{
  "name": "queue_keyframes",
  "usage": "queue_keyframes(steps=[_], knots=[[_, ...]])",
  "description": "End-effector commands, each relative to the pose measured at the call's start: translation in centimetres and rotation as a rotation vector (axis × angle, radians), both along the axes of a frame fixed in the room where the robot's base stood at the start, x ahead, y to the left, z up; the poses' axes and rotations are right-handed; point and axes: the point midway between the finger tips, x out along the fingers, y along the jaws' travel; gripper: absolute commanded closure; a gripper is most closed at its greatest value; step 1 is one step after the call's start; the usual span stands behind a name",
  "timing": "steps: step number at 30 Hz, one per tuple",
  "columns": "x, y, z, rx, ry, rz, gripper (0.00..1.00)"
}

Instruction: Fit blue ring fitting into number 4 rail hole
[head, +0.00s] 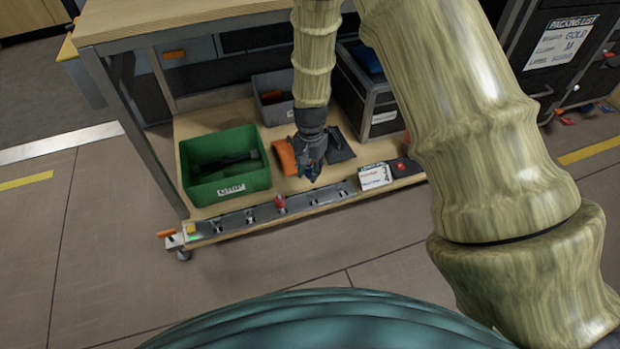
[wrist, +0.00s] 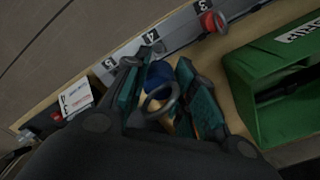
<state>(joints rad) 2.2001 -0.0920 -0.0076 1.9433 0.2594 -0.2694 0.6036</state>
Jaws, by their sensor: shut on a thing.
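My gripper (head: 312,174) points down over the right half of the grey rail (head: 232,223). In the wrist view its two dark green fingers (wrist: 165,98) are shut on the blue ring fitting (wrist: 158,73), which has a grey metal ring facing the camera. The rail (wrist: 180,35) lies just beyond the fitting, with the label 4 (wrist: 151,36) close ahead of it and the label 5 (wrist: 110,63) to the left. The fitting appears above the rail's near side, apart from it. I cannot clearly see hole 4 itself. A red ring fitting (head: 281,204) stands in the rail left of my gripper.
A green bin (head: 226,190) stands on the wooden shelf to the left. An orange object (head: 286,157) and a grey bin (head: 272,97) are behind my gripper. A white labelled box (head: 374,176) sits at the rail's right end. A table leg (head: 140,140) stands at the left.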

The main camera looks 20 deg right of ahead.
Motion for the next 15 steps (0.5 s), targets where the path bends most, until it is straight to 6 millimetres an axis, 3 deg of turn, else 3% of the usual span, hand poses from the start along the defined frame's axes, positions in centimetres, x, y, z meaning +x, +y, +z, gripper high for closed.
queue_keyframes(steps=[1,6,15], knots=[[0.0,0.0,-1.4,-0.004,0.002,-0.042,1.00],[0.3,-0.3,-3.5,-0.012,-0.002,-0.142,1.00],[0.3,-0.3,-3.9,-0.013,-0.004,-0.167,1.00]])
